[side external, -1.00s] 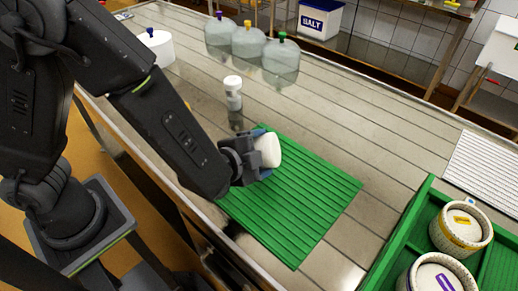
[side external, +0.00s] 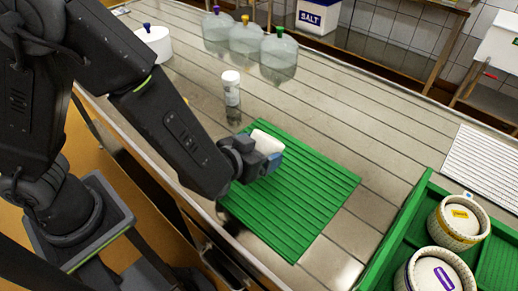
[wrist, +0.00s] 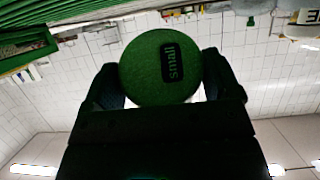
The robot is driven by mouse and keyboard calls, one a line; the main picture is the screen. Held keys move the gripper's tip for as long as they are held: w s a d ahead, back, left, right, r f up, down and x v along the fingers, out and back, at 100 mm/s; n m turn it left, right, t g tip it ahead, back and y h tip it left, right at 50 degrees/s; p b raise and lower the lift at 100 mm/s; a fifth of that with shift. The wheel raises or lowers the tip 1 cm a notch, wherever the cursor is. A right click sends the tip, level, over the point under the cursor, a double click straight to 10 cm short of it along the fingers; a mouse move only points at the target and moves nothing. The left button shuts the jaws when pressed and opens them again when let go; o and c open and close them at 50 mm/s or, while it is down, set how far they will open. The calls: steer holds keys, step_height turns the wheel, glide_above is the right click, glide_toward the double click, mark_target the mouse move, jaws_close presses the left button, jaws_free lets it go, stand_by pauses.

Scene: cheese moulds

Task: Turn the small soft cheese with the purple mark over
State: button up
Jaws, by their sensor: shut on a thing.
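A small white cheese (side external: 267,140) is held above the green ribbed mat (side external: 300,205) in the side external view. My gripper (side external: 267,151) is shut on it; one blue-tipped finger shows in front and the other is largely hidden behind the cheese. In the wrist view the round face of the cheese (wrist: 150,80) fills the space between the dark fingers.
A green tray (side external: 408,230) at lower right holds a yellow-marked mould (side external: 462,232) and a purple-marked mould (side external: 425,282). A white-capped bottle (side external: 231,92) stands behind the mat. Several jugs (side external: 247,45) stand further back.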

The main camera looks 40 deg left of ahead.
stand_by(0.3)
steer(key=o, duration=0.6)
steer(key=shift+s, duration=3.5)
step_height(320, 180, up, 6)
